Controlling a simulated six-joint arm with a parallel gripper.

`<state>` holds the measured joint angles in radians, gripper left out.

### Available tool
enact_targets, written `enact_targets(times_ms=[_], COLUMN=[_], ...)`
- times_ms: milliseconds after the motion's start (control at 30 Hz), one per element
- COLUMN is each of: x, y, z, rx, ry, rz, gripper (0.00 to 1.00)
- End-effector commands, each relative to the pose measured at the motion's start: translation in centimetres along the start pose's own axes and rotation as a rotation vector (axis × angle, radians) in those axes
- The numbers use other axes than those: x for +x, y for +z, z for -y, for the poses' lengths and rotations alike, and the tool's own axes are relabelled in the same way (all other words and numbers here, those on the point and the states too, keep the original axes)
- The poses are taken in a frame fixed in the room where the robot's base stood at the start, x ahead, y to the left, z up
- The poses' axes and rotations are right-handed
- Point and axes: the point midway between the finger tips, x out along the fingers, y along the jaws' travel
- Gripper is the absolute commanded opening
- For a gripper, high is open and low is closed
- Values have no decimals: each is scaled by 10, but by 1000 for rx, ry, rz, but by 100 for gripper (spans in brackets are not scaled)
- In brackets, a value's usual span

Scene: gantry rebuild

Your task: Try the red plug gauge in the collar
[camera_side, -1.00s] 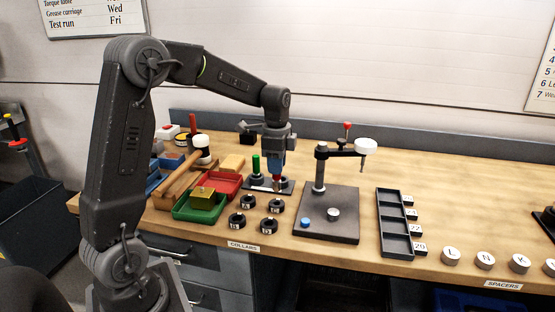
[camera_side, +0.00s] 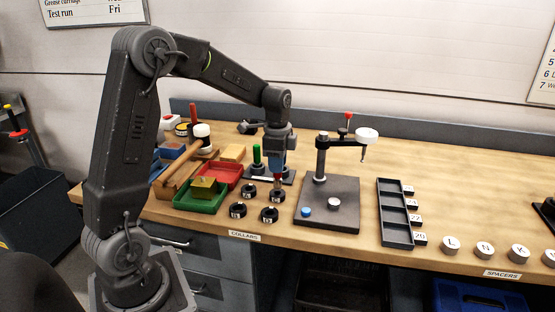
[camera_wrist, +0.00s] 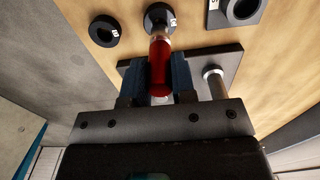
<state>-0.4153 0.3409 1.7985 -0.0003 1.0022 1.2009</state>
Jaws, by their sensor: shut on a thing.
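The red plug gauge (camera_wrist: 162,60) is held between the blue-padded jaws of my gripper (camera_wrist: 168,80), in the wrist view. Its pale end points at one small black collar (camera_wrist: 160,17) with a white number tag. In the side view my gripper (camera_side: 277,172) is above that collar (camera_side: 276,195), which is at the back right of the group of collars. The gauge's lower end is right at the collar's top; I cannot tell whether it is in the bore. The gauge looks close to upright in the side view. The collar's bore is partly hidden.
Other black collars (camera_side: 238,210) stand close by. A green gauge (camera_side: 257,155) stands on a dark base behind. Green tray (camera_side: 182,205) and red tray (camera_side: 233,172) are to the left. A dark plate (camera_side: 340,215) with a post and arm stands to the right.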

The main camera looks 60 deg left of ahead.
Motion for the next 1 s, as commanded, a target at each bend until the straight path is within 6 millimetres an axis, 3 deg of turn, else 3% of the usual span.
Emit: enact_targets(times_ms=[1000], x=[14], y=[0], z=[0], rx=[0], ry=[0], rz=[0], gripper=[0])
